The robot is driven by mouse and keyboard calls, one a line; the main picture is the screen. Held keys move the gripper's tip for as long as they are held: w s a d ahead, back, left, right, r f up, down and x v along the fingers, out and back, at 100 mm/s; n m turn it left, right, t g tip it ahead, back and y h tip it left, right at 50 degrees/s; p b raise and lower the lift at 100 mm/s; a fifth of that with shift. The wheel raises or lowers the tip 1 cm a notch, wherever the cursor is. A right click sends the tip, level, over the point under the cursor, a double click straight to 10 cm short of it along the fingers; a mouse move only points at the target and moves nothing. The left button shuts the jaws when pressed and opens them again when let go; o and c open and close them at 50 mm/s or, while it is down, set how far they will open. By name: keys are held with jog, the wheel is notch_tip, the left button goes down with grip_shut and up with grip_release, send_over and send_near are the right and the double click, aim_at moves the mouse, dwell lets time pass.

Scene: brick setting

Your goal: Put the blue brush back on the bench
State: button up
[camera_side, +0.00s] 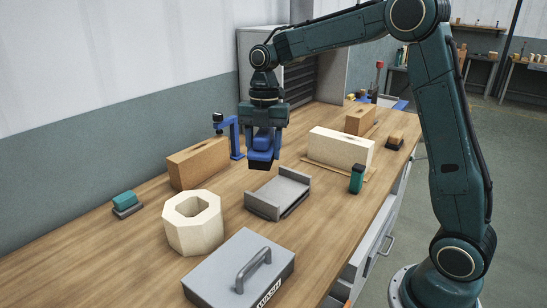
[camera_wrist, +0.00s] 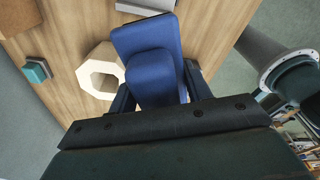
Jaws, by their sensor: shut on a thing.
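My gripper (camera_side: 264,138) points down above the middle of the wooden bench (camera_side: 130,255). It is shut on the blue brush (camera_side: 262,156), which has a dark underside and hangs in the air. In the wrist view the blue brush (camera_wrist: 150,50) fills the space between the dark fingers of my gripper (camera_wrist: 157,88). In the side view the brush is above and behind a grey cradle-like holder (camera_side: 278,192), apart from it. The bench also shows in the wrist view (camera_wrist: 75,45). The fingers partly hide the brush.
A blue stand (camera_side: 236,138) and a tan brick (camera_side: 197,162) are left of my gripper. A cream brick (camera_side: 340,147) and green canister (camera_side: 357,180) are to the right. A cream octagonal ring (camera_side: 176,235), teal brush (camera_side: 125,203) and grey box (camera_side: 220,283) are nearer. Bare bench lies between.

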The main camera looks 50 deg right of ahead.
jog(key=s+d+m, duration=0.3)
jog(key=s+d, duration=0.4)
jog(key=d, duration=0.1)
jog(key=m, duration=0.2)
send_over(335, 219)
jog(key=shift+t, duration=0.3)
jog(key=f, duration=1.6)
jog(key=shift+d, duration=0.25)
jog(key=shift+f, duration=0.1)
jog(key=shift+f, duration=1.8)
jog(key=shift+f, duration=0.15)
jog(key=o, duration=1)
jog(key=shift+o, duration=0.2)
